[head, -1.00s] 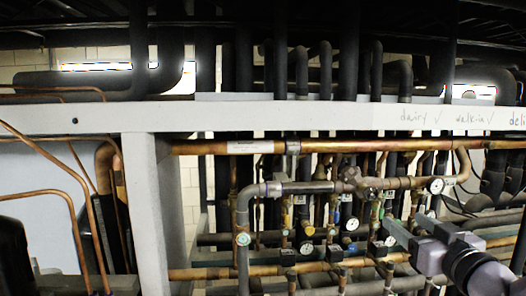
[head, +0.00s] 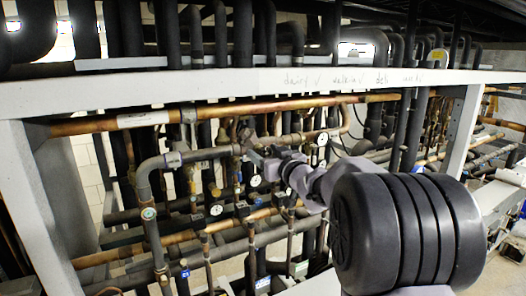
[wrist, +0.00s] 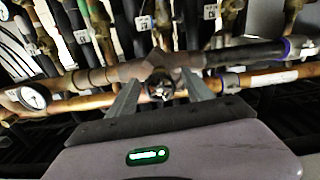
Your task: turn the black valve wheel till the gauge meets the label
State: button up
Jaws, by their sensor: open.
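A dark, round valve wheel (wrist: 158,86) sits on a pipe fitting in the wrist view, between the fingertips of my gripper (wrist: 161,80). The fingers are open, one on each side of it; I cannot tell whether they touch it. In the head view my gripper (head: 258,156) reaches the pipe at the valve and hides the wheel. A round white-faced gauge (wrist: 33,97) is left of the wheel in the wrist view. A similar gauge (head: 322,138) is right of the gripper in the head view. Its needle and the label's reading are too small to make out.
A copper pipe (head: 160,118) runs above the valve, under a pale beam (head: 150,90) with handwriting. Several more gauges, valves and tagged pipes crowd below and behind. A pale upright post (head: 40,190) stands at the left. White tags (wrist: 143,22) hang behind the valve.

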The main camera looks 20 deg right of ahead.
jog(key=shift+s, duration=0.1)
jog(key=c, duration=0.4)
grip_shut()
